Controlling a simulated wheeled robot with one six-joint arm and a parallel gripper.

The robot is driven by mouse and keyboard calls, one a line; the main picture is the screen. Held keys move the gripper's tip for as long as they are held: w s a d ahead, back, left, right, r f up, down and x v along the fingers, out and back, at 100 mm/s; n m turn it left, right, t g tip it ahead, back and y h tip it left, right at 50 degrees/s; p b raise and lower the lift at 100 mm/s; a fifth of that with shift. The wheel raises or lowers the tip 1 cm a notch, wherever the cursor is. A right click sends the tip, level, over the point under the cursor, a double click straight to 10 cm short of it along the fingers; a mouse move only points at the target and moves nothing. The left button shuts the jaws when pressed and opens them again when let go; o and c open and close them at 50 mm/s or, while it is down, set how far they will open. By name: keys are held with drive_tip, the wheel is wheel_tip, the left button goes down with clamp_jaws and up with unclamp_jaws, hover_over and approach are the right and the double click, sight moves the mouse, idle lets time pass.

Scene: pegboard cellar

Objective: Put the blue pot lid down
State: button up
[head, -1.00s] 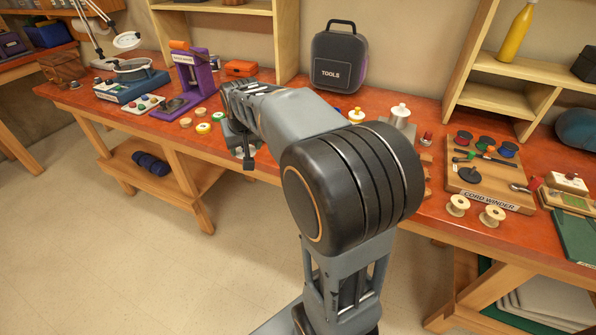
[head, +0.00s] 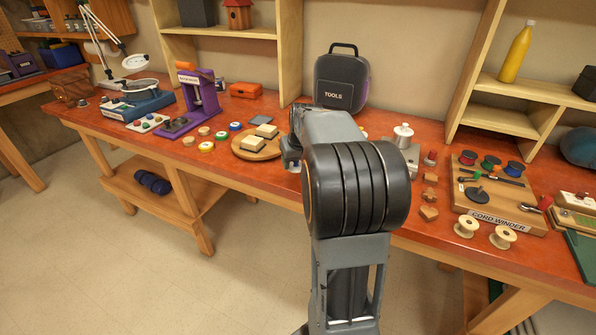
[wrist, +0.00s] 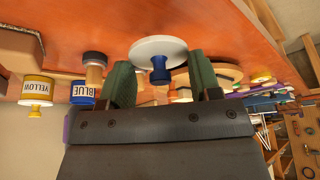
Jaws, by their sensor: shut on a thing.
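The blue pot lid (wrist: 150,46), a white disc with a blue knob, is between the green fingers of my gripper (wrist: 160,72) in the wrist view, which looks upside down. My gripper is shut on it; the disc's edges lie close to both fingers. In the head view my gripper (head: 290,160) shows only partly beside my arm, over the red bench, and the lid cannot be made out.
A round wooden board (head: 243,153) with two pale blocks lies left of my gripper on the bench (head: 330,200). Several small round discs are beyond it. A black tool case (head: 341,82) stands behind my arm. A cord winder board (head: 500,205) and wooden spools are to the right.

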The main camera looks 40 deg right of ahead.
sight(299, 170)
drive_tip(key=shift+d+f, duration=0.2)
drive_tip(key=shift+f, duration=0.1)
drive_tip(key=shift+d+f, duration=0.15)
drive_tip(key=shift+f, duration=0.75)
drive_tip(key=shift+d+f, duration=0.1)
drive_tip(key=shift+f, duration=0.8)
drive_tip(key=shift+f, duration=0.15)
drive_tip(key=o, duration=0.9)
drive_tip(key=v, duration=1.2)
drive_tip(key=s+a+f+n, duration=0.1)
drive_tip(key=s+a+f, duration=0.2)
drive_tip(key=a, duration=0.4)
drive_tip(key=s+a+f+n+g+y, duration=0.1)
drive_tip(key=s+a+f, duration=0.2)
drive_tip(key=s+a, duration=0.2)
drive_tip(key=s+a+f+n, duration=0.1)
drive_tip(key=s+a+f, duration=0.3)
drive_tip(key=a, duration=0.6)
drive_tip(key=shift+s+a, duration=0.15)
drive_tip(key=shift+s, duration=0.4)
